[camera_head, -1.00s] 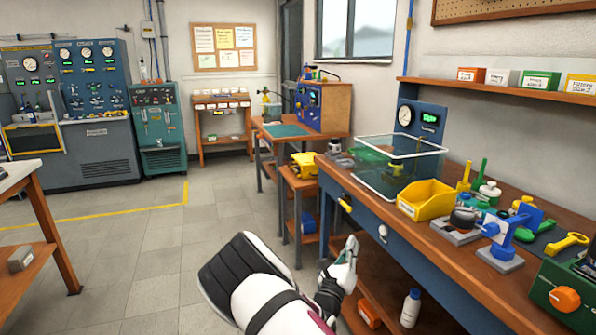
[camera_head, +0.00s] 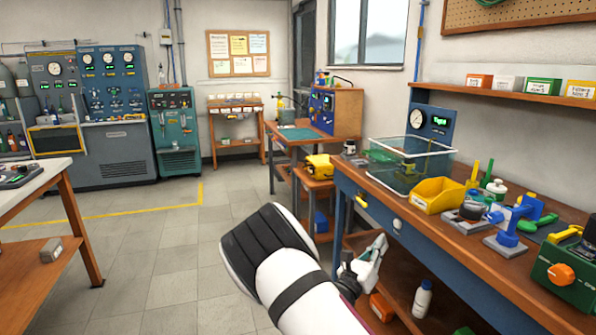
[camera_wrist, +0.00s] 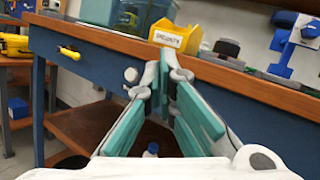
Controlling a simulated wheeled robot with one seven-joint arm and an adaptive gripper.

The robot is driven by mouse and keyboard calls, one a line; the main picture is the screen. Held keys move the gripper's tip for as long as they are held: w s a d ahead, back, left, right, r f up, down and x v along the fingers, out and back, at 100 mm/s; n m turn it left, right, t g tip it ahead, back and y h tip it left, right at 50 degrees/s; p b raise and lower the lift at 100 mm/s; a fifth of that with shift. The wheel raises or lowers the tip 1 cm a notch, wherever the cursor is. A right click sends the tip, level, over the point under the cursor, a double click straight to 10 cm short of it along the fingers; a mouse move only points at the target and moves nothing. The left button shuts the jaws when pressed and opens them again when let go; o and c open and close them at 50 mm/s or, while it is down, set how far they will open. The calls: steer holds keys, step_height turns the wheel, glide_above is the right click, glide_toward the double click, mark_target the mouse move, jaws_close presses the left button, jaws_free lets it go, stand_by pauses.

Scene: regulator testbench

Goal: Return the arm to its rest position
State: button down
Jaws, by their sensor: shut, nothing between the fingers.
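My arm reaches up from the bottom of the head view, with its black and white links in front of the workbench. My gripper (camera_head: 378,246) is in front of the bench's blue front, below the top's edge. In the wrist view my gripper (camera_wrist: 172,62) shows two teal-padded fingers that meet at their tips, shut and empty. Behind the tips is the yellow bin (camera_wrist: 178,38), standing on the bench top; it also shows in the head view (camera_head: 437,196). The gripper appears apart from the bench.
The workbench (camera_head: 472,255) on the right carries a clear tank (camera_head: 412,162), a blue clamp stand (camera_head: 512,218) and a green box with an orange knob (camera_head: 567,275). A white bottle (camera_head: 422,298) stands on its lower shelf. A table (camera_head: 40,185) is at left. The floor between is clear.

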steer(key=s+d+r+m+g+h, duration=0.3)
steer(key=s+d+r+m+g, duration=0.3)
steer(key=d+m+g, duration=0.15)
steer(key=s+d+r+m+g+y, duration=0.3)
steer(key=s+m+g, duration=0.3)
steer(key=s, duration=0.4)
steer(key=s+d+r+m+g+y, duration=0.2)
steer(key=s+d+r+m+g, duration=0.15)
steer(key=s+m, duration=0.6)
steer(key=s+a+r+m+t+y, duration=0.1)
steer(key=s+a+m+y, duration=0.3)
steer(key=s+a+y, duration=0.55)
steer(key=s+a+r+m+t+y, duration=0.1)
steer(key=s+a+m+t+y, duration=0.2)
steer(key=s+a, duration=0.75)
steer(key=s+d+r+p, duration=0.2)
steer(key=r+p, duration=0.4)
steer(key=r, duration=0.1)
steer(key=s+d+r+t+p, duration=0.1)
steer(key=s+r+p, duration=0.1)
steer(key=r+p, duration=0.5)
steer(key=shift+d+r+m, duration=0.4)
steer(key=shift+r, duration=0.25)
